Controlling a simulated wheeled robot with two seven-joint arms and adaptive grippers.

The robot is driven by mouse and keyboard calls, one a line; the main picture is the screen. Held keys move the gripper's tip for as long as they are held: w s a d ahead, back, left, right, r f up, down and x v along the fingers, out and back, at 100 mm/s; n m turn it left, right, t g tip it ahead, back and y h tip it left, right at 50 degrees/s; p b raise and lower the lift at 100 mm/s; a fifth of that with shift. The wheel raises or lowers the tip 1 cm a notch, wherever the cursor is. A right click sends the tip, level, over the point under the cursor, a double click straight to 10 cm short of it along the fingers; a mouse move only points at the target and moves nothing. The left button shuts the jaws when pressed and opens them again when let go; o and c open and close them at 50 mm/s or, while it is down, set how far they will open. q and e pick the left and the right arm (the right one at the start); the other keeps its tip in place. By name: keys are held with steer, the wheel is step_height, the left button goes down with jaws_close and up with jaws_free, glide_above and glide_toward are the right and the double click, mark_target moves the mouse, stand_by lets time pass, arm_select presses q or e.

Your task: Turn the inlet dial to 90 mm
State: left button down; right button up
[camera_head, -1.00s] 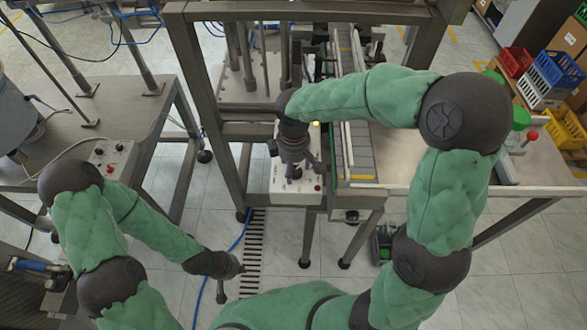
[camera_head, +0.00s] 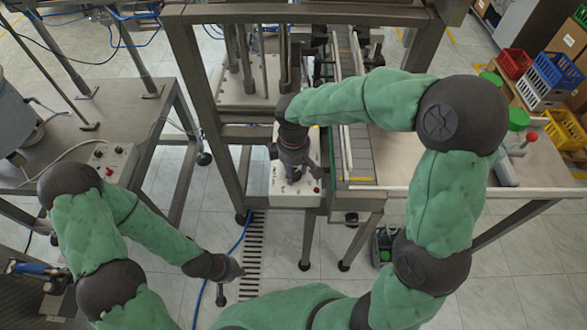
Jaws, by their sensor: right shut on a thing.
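The white control box (camera_head: 310,188) stands at the front of the machine frame, with a red button on its right side. My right gripper (camera_head: 293,176) points down over the box top and is shut on a small dark knob there, which I take for the inlet dial. The fingers cover most of the dial, so its scale and setting cannot be read. My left gripper (camera_head: 232,284) hangs low over the floor at the lower middle, fingers apart and empty, away from the box.
A conveyor (camera_head: 363,152) runs just right of the control box. A pale table (camera_head: 535,175) with a red-knobbed lever is further right. Another box with buttons (camera_head: 108,160) sits on the left table. Steel frame posts stand close left of my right gripper.

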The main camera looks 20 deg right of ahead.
steer(key=shift+a+m, duration=0.1)
steer(key=shift+m, duration=1.2)
steer(key=o, duration=1.1)
steer(key=shift+w+a, duration=0.1)
steer(key=shift+a, duration=0.05)
step_height(320, 180, up, 12)
